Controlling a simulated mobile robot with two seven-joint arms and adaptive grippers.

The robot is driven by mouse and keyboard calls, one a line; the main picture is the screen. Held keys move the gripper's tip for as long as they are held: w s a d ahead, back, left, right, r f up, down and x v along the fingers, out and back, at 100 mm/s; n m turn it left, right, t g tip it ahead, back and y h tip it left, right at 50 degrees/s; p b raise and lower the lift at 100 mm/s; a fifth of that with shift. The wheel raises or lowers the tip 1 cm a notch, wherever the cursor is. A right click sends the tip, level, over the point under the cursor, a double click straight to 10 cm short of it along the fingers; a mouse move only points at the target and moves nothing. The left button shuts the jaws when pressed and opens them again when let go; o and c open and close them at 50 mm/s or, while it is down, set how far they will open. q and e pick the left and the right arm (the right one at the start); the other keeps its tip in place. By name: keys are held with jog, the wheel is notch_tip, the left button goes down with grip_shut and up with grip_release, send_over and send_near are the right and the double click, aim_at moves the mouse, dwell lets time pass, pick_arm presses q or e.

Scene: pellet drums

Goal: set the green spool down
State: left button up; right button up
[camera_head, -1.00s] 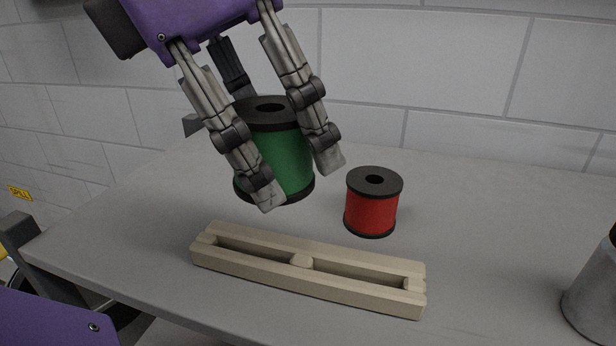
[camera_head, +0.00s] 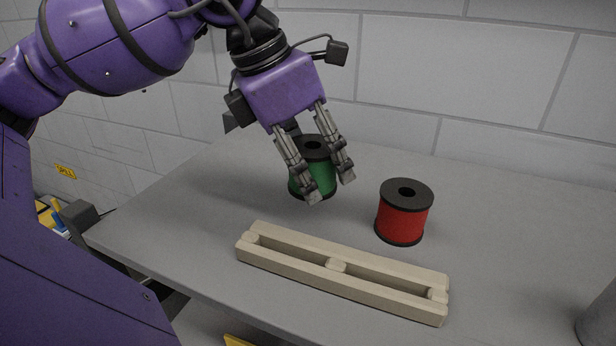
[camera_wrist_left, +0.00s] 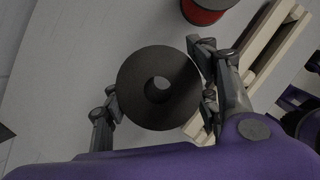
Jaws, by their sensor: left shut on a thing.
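The green spool (camera_head: 322,175) with black flanges stands upright between the fingers of my left gripper (camera_head: 330,188), towards the back of the table. The gripper is shut on its sides from above. The spool's base is at or very near the tabletop; I cannot tell whether it touches. In the left wrist view the spool's black top flange (camera_wrist_left: 135,95) and centre hole show between the fingers, and its green side is hidden. My right gripper is not in view.
A red spool (camera_head: 403,218) stands upright to the right. A pale slotted wooden rack (camera_head: 300,268) lies in front of both spools. The grey table (camera_head: 200,215) is bare to the left. A grey object (camera_head: 600,325) stands at the right edge. A block wall is behind.

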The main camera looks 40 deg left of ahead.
pick_arm(q)
jog(key=shift+w+a+f, duration=0.35)
jog(key=shift+w+f, duration=0.1)
jog(key=shift+f, duration=0.15)
jog(key=f, duration=0.3)
jog(key=shift+w+a+f, duration=0.1)
jog(key=shift+w+a, duration=0.05)
jog(key=shift+a, duration=0.05)
jog(key=shift+f, duration=0.25)
jog(key=shift+f, duration=0.15)
jog(key=o, duration=1.3)
jog(key=shift+c, duration=0.2)
